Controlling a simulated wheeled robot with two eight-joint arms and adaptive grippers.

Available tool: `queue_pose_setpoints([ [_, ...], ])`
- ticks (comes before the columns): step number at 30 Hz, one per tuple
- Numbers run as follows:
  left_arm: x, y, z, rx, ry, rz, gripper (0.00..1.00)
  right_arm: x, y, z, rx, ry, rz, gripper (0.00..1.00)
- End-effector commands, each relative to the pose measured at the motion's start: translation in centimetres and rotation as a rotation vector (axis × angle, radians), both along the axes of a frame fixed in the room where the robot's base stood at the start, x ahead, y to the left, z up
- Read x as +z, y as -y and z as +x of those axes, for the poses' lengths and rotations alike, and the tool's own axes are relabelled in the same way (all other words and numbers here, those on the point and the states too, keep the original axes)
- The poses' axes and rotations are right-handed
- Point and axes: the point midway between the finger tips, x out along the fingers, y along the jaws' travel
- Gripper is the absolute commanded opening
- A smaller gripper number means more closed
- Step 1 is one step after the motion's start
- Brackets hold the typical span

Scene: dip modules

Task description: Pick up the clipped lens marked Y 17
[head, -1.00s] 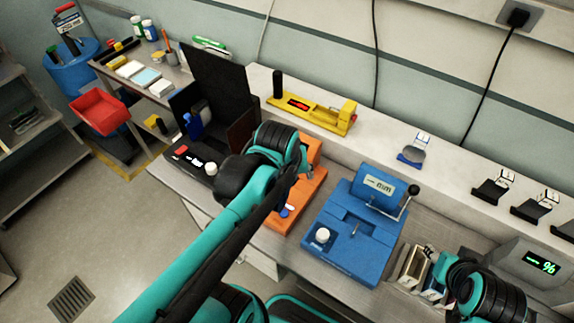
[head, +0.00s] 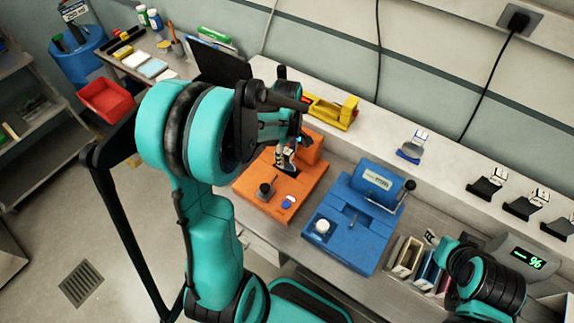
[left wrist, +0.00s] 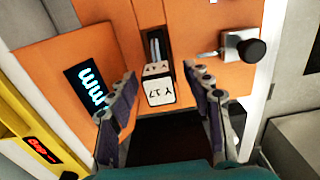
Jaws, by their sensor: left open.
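The clipped lens marked Y 17 (left wrist: 160,92) shows its white tag in the left wrist view, seated at a slot in the orange device (left wrist: 110,38). The lens itself I cannot make out. In the head view the orange device (head: 262,207) stands on the bench, left of the blue one. My left gripper (left wrist: 161,76) is open, with its fingers on either side of the Y 17 tag and a gap on each side. In the head view my left gripper (head: 287,150) is over the orange device, partly hidden by my arm. My right gripper is not in view.
A blue device (head: 345,240) stands right of the orange one. A yellow device (head: 335,112) is behind. Several holders with tagged lenses, one blue (head: 409,153), line the back ledge. A slotted rack (head: 405,258) and a grey unit reading % (head: 522,258) are at right.

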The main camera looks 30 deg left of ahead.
Motion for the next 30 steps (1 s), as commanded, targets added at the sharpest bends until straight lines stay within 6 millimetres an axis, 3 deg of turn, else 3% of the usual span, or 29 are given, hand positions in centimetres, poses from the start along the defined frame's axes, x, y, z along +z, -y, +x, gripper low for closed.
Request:
queue_pose_setpoints([
  [1, -1.1, 0.0, 0.1, 0.0, 0.0, 0.0, 0.5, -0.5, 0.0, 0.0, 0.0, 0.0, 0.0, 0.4],
  [5, -2.5, 0.0, 0.1, -0.001, 0.001, 0.0, 0.5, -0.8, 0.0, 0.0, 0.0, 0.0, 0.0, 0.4],
  [13, -2.7, 0.0, 0.0, -0.001, 0.001, 0.0, 0.5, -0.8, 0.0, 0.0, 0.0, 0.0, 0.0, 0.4],
  [14, -2.7, 0.0, 0.0, -0.001, 0.001, 0.0, 0.45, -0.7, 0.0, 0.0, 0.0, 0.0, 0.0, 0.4],
  [19, -2.6, 0.0, 0.0, -0.001, 0.001, 0.0, 0.0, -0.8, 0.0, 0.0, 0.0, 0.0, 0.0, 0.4],
  [30, -2.6, 0.0, 0.0, -0.002, 0.001, 0.0, 0.0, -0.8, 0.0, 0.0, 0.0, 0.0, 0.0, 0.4],
])
